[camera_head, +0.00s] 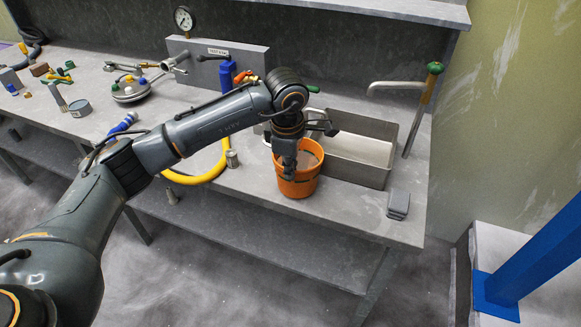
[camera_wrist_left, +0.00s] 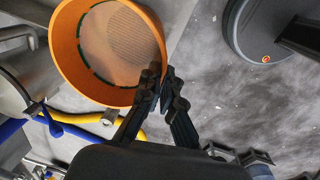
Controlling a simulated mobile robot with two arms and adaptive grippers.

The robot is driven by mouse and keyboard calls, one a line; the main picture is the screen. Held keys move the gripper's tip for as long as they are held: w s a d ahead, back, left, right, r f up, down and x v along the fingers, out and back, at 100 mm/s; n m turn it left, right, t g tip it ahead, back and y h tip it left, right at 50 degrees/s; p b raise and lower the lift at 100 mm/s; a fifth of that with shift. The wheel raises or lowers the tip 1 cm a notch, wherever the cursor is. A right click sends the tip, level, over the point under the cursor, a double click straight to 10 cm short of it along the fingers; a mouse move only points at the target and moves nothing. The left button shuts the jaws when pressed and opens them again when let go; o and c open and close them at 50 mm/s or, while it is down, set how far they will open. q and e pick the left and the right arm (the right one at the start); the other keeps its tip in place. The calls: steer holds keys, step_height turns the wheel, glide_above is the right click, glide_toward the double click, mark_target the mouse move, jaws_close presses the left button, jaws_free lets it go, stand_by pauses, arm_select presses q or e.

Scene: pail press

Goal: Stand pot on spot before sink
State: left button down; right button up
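An orange pot (camera_head: 297,187) is upright at the bench's front edge, just left of and in front of the grey metal sink (camera_head: 372,172). My left gripper (camera_head: 288,168) reaches down from above to the pot's near left rim. In the left wrist view, the pot (camera_wrist_left: 75,60) shows its open mouth and a mesh-like inside. The fingers (camera_wrist_left: 163,82) are close together, one on each side of the pot's wall, pinching the rim. I cannot tell whether the pot's base touches the bench. No marked spot is visible. My right gripper is out of view.
A grey block (camera_head: 398,204) lies on the bench (camera_head: 240,192) right of the pot. A tap with a green knob (camera_head: 435,67) stands at the sink's right. A yellow hose (camera_head: 205,178) and small metal cylinder (camera_head: 232,159) lie left. The bench's front edge is close.

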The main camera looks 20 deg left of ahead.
arm_select(q)
steer(key=shift+f, duration=0.25)
steer(key=c, duration=1.4)
jaws_free()
steer(key=shift+c, duration=0.2)
steer(key=o, duration=0.3)
steer(key=shift+f, duration=0.15)
steer(key=shift+r+p, duration=1.8)
steer(key=shift+r, duration=2.35)
